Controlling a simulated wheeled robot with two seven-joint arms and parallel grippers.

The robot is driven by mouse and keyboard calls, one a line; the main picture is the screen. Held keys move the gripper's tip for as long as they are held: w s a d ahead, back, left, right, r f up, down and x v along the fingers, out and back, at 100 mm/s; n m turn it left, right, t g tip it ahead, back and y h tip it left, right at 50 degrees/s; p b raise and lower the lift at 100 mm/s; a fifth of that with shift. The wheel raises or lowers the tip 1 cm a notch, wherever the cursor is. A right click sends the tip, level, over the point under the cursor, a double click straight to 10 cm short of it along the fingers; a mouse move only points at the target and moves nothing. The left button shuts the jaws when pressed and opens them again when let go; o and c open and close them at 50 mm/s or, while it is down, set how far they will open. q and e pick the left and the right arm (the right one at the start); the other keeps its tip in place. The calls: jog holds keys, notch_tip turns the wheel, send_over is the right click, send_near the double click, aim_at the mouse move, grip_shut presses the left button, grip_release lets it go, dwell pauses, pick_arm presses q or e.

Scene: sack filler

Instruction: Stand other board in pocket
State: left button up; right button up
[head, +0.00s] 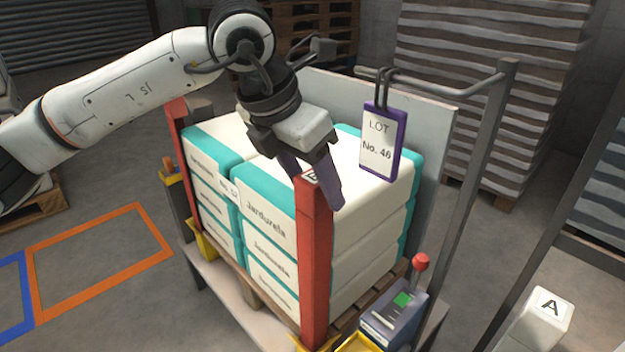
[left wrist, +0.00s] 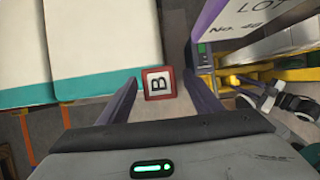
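A red corner board (head: 315,255) stands upright at the near corner of the sack stack. Its top, marked B, shows in the left wrist view (left wrist: 159,83). My left gripper (head: 316,190) is over that top with its purple fingers on either side. In the left wrist view the fingers (left wrist: 162,98) are spread, with a gap on each side of the board. A second red board (head: 178,130) stands at the stack's left corner, partly hidden. A yellow pocket (head: 208,243) is at the pallet's left corner. The near board's foot is close to the lower picture edge.
White and teal sacks (head: 270,225) fill the pallet. A purple-framed lot tag (head: 381,141) hangs from a grey rail (head: 440,82) just right of my gripper.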

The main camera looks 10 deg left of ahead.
dwell(0.3)
pick_arm(q)
jog(key=shift+v, duration=1)
jog(key=p+v, duration=0.1)
jog(key=v, duration=0.7)
jog(key=shift+r, duration=0.2)
pick_arm(e)
jog(key=shift+r, duration=0.65)
jog(key=shift+r, duration=0.1)
